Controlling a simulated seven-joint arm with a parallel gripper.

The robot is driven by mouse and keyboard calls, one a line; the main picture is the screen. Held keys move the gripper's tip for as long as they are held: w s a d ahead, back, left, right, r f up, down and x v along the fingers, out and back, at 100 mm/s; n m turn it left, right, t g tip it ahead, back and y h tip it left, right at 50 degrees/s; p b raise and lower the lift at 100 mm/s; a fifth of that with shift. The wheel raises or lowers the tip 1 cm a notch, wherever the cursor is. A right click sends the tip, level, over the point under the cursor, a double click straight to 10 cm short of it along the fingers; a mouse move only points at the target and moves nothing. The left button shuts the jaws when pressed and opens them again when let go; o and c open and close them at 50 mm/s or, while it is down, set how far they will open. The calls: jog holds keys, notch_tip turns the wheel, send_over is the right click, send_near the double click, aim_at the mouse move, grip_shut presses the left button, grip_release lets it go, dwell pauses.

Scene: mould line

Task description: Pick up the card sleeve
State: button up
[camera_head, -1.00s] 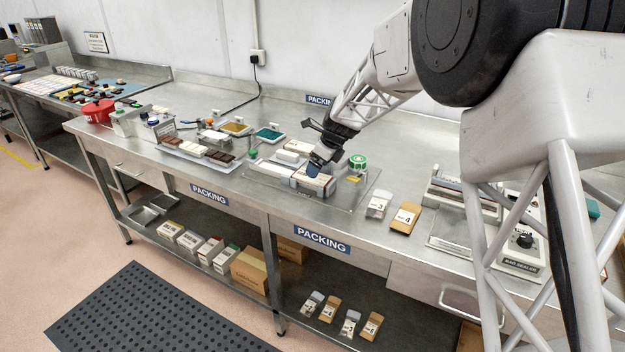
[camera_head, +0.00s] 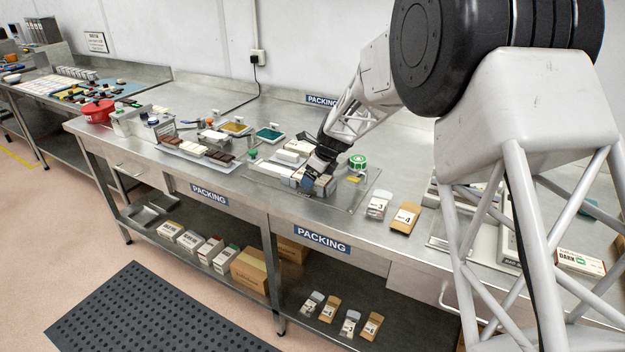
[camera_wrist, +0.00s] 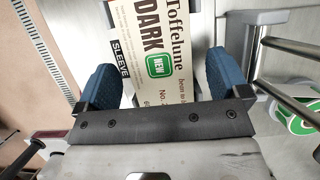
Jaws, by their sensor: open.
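The card sleeve (camera_wrist: 155,50) is cream and brown, printed "Toffelune DARK" with a green "NEW" patch. It lies between the two blue fingertips of my gripper (camera_wrist: 162,78) in the wrist view, with a gap visible on the left side. My gripper is open and not closed on it. In the head view my gripper (camera_head: 312,182) is down over the packing mat, and the sleeve (camera_head: 325,186) is partly hidden by it. The sleeve's near end is hidden under the gripper in the wrist view.
A "SLEEVE" label (camera_wrist: 120,58) lies left of the sleeve. A green roll (camera_head: 357,162) stands close on the right. A tray of chocolate bars (camera_head: 200,151) is to the left. Pouches marked 3 (camera_head: 377,207) and 4 (camera_head: 404,218) stand to the right.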

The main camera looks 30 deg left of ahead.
jog(key=shift+c, duration=0.2)
jog(key=c, duration=0.9)
jog(key=shift+r, duration=0.15)
jog(key=shift+c, duration=0.2)
notch_tip(320, 180, up, 10)
dwell(0.5)
